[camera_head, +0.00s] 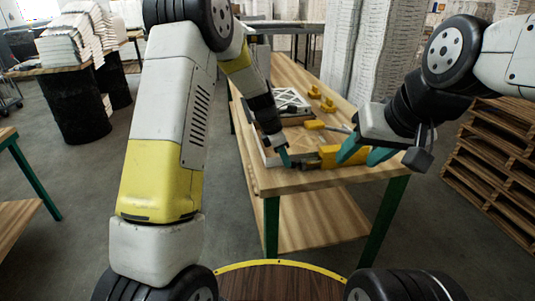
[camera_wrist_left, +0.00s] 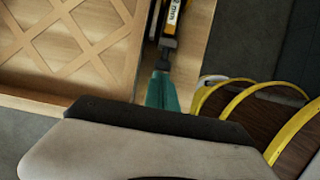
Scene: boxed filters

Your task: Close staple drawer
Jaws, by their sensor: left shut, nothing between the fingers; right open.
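A yellow and black stapler (camera_head: 327,156) lies near the front edge of the wooden table. The drawer's exact position is too small to tell.
A lattice wooden frame (camera_wrist_left: 75,45) lies beside the stapler. More yellow tools (camera_head: 314,92) and a white framed part (camera_head: 289,98) are farther back on the table (camera_head: 290,183). Wooden pallets (camera_head: 496,160) stand to the right.

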